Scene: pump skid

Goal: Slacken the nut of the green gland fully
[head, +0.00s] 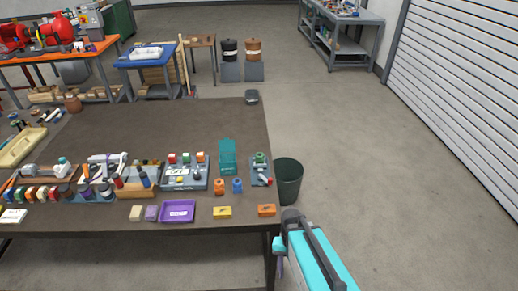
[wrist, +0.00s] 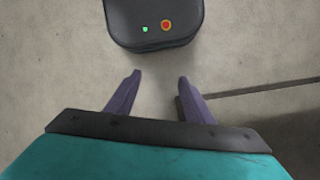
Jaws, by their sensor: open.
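A small green-topped fitting (head: 260,157) stands on a grey plate (head: 257,180) at the right edge of the dark table; it may be the green gland, but its nut is too small to make out. A second green cap (head: 186,158) sits between a red and an orange one on a wider grey block. My gripper (wrist: 160,76) is open and empty, its two purple fingers apart over bare floor in the wrist view. In the head view my arm is at the lower right, off the table's front right corner, apart from both green pieces. No gland shows in the wrist view.
A dark green bin (head: 288,182) stands by the table's right edge. A teal holder (head: 228,158), orange and blue pieces, a purple tray (head: 178,211) and several small blocks occupy the table's front.

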